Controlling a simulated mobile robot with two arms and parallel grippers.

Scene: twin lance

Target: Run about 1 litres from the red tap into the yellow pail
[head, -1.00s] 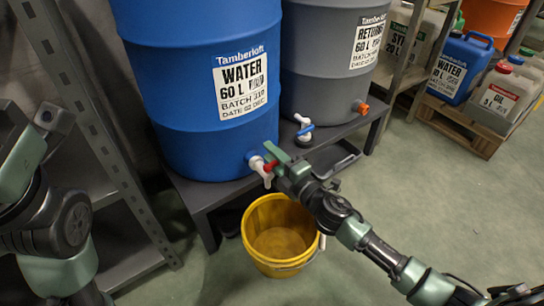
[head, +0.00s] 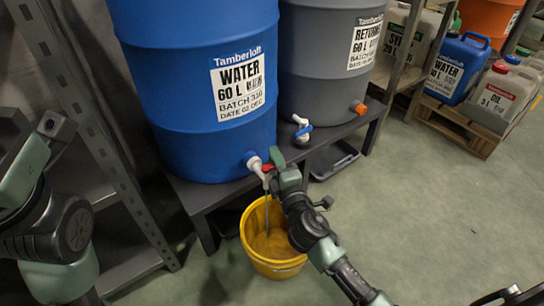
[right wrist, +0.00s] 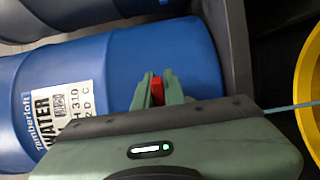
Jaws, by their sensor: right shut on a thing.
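The red tap (head: 267,168) is a white spout with a red handle, low on the front of the blue water drum (head: 190,90). My right gripper (head: 277,165) is shut on the red handle, which also shows between its fingers in the right wrist view (right wrist: 157,90). A thin stream of water (head: 267,214) falls from the spout into the yellow pail (head: 275,268). The pail stands upright on the floor below; my right arm hides part of its right side. The water level inside is hard to read. My left gripper (head: 50,130) is at the left edge, away from the tap; its fingers are unclear.
A grey drum (head: 330,60) with an orange fitting (head: 359,107) stands beside the blue one on a dark stand (head: 225,190). A metal shelf (head: 110,160) is at left.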

